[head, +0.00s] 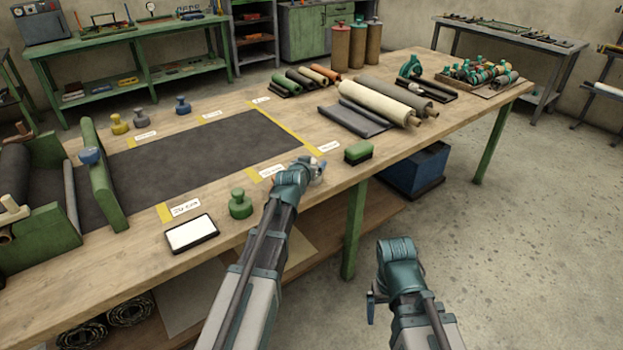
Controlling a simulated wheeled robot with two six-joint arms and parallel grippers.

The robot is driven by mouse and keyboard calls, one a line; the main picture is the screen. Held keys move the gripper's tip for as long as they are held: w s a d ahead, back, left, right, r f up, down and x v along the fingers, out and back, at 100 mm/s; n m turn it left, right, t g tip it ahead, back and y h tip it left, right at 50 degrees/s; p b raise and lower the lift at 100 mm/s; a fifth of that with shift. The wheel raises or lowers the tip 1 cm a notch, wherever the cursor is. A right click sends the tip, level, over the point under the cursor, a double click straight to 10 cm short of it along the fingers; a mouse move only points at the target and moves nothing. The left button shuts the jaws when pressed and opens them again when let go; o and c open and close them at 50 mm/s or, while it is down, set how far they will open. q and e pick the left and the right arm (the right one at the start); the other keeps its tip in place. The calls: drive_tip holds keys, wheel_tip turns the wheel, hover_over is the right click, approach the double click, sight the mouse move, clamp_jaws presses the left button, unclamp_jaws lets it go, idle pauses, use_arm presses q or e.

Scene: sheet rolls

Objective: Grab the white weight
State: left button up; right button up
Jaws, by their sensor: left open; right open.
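No clearly white weight shows. Several knobbed weights stand on the workbench: a yellow one (119,125), a pale grey one (141,118) and a dark blue-grey one (182,105) along the far side of the dark sheet (200,155), and a green one (240,205) on its near side. The grey one is the palest. My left gripper (319,170) is open above the bench's near edge, right of the green weight and apart from the weights. My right gripper (373,305) is open and empty, over the floor in front of the bench.
A white pad in a black frame (191,234) and a green brush (358,152) lie near the bench's front edge. A green roll stand (103,185) is at left. Large rolls (380,103) and a tool tray (480,75) lie at right. Bare wood shows behind the sheet.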

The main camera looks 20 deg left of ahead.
use_arm(q)
drive_tip(key=shift+w, duration=0.1)
drive_tip(key=shift+c, duration=0.3)
clamp_jaws()
idle(1.1)
